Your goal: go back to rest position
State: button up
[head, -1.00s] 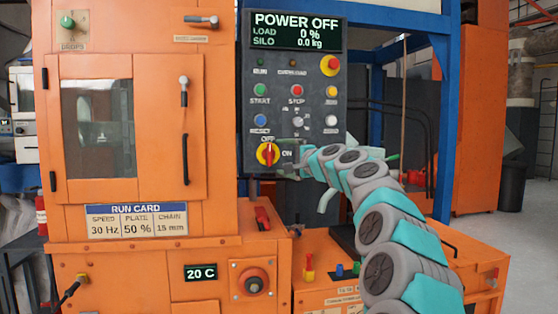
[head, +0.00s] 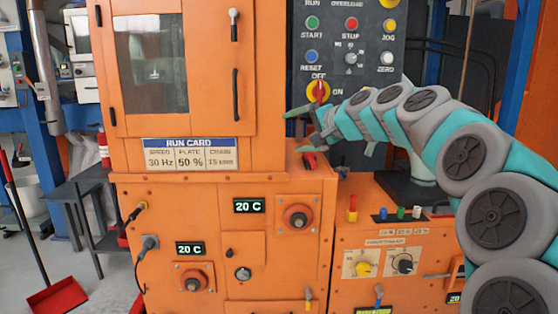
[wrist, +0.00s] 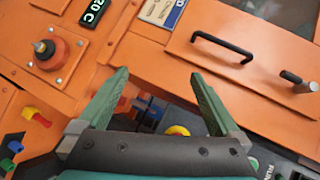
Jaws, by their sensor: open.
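My gripper (head: 300,131) is in front of the orange machine, just below and left of the red-and-yellow rotary switch (head: 318,91) on the dark control panel (head: 385,55). Its green fingers point left and are apart, with nothing held. In the wrist view the two fingers (wrist: 158,78) are spread wide, with the orange machine front behind them. A yellow part (wrist: 177,130) shows low between the fingers, partly hidden by my gripper. My arm curves in from the right and covers part of the panel's lower right.
The machine's orange cabinet door (head: 175,65) with black handles stands left of my gripper. A red handle (head: 310,161) sits on the ledge beneath it. A lower orange box (head: 385,245) with knobs stands below my arm. Open floor and a red dustpan (head: 58,298) are at far left.

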jog(key=s+a+f+n+g+h, duration=0.2)
jog(key=s+f+n+g, duration=0.1)
jog(key=s+f, duration=0.7)
jog(key=s+a+f+n+g+h, duration=0.1)
jog(key=s+a+f+n+g, duration=0.2)
jog(key=s+f, duration=0.75)
jog(key=s+d+f+g+h, duration=0.2)
jog(key=s+d+f, duration=0.2)
jog(key=s, duration=0.6)
jog(key=s+d+f+n+g+h, duration=0.1)
jog(key=s+d+f, duration=0.4)
jog(key=s, duration=0.6)
jog(key=s+d+f+n+g+h, duration=0.1)
jog(key=s+d+f+g, duration=0.3)
jog(key=s, duration=0.6)
jog(key=shift+s+d+f+h, duration=0.25)
jog(key=shift+f+h, duration=0.25)
jog(key=shift+h, duration=0.3)
jog(key=shift+w, duration=0.1)
